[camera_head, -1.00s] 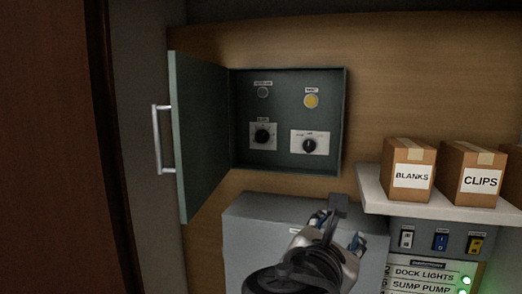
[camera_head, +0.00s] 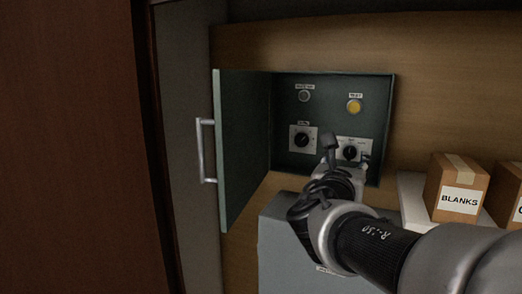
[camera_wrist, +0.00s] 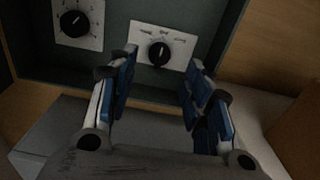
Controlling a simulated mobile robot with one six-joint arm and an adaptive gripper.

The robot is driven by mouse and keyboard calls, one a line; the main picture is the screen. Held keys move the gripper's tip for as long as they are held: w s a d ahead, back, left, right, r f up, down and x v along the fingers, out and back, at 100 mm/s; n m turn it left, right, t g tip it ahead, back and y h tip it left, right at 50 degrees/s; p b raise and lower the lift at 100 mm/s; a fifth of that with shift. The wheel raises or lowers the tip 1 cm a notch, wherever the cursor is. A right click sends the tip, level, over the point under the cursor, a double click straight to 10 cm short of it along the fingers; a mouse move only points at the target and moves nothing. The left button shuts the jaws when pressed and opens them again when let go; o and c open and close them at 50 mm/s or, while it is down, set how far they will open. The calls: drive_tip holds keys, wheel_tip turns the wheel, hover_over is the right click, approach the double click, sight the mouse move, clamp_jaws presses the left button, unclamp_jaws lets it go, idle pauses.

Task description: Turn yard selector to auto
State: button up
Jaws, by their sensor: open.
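Inside an open green control box (camera_head: 284,120) are two black rotary knobs on white plates. The right knob (camera_head: 350,153) has several small position labels above it, too small to read; it also shows in the wrist view (camera_wrist: 159,53), its pointer close to upright. The left knob (camera_head: 302,140) sits beside it and shows at the upper left in the wrist view (camera_wrist: 73,23). I cannot read which one is the yard selector. My gripper (camera_wrist: 162,66) is open and empty, its blue-padded fingers apart on either side of the right knob in the picture, with no visible contact.
The box door (camera_head: 243,150) stands open on the left with a handle (camera_head: 204,150). A yellow button (camera_head: 354,106) and a grey round fitting (camera_head: 304,96) sit above the knobs. A grey box (camera_head: 280,235) lies below. A shelf with cartons (camera_head: 459,187) stands at the right.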

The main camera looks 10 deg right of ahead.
sight(349, 154)
drive_tip(key=x, duration=0.5)
drive_tip(key=shift+w+d+p, duration=0.15)
drive_tip(key=shift+w+p, duration=0.05)
drive_tip(key=shift+p, duration=0.15)
drive_tip(key=shift+c, duration=0.3)
drive_tip(key=c, duration=1)
